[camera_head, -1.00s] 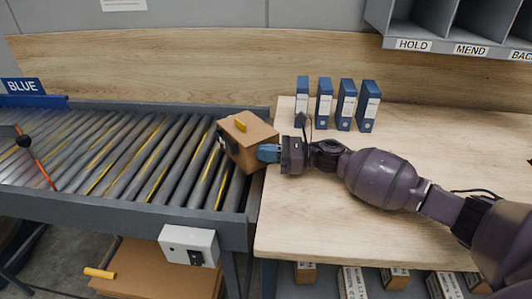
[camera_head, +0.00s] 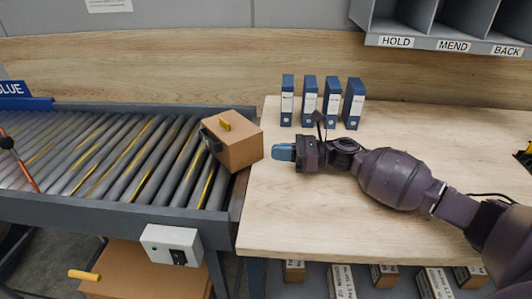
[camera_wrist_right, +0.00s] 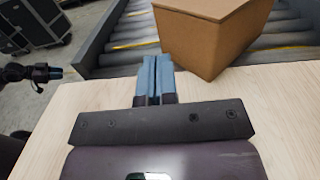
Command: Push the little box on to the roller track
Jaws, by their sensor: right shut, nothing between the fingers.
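The little box (camera_head: 237,149) is brown cardboard with a yellow piece on top and a dark fitting on its left side. It sits turned at an angle on the right end of the roller track (camera_head: 120,150), by the table edge. The box also shows in the right wrist view (camera_wrist_right: 208,40), ahead and to the right of the fingers. My right gripper (camera_head: 276,152) is shut and empty over the table, just right of the box, with a small gap between them. Its blue fingertips lie together in the wrist view (camera_wrist_right: 157,75).
The wooden table (camera_head: 300,215) is clear in front of my right arm. Several blue binders (camera_head: 309,100) stand at its back. Labelled shelves (camera_head: 440,25) hang above right. A grey control box (camera_head: 171,246) is on the track's front. The rollers left of the box are clear.

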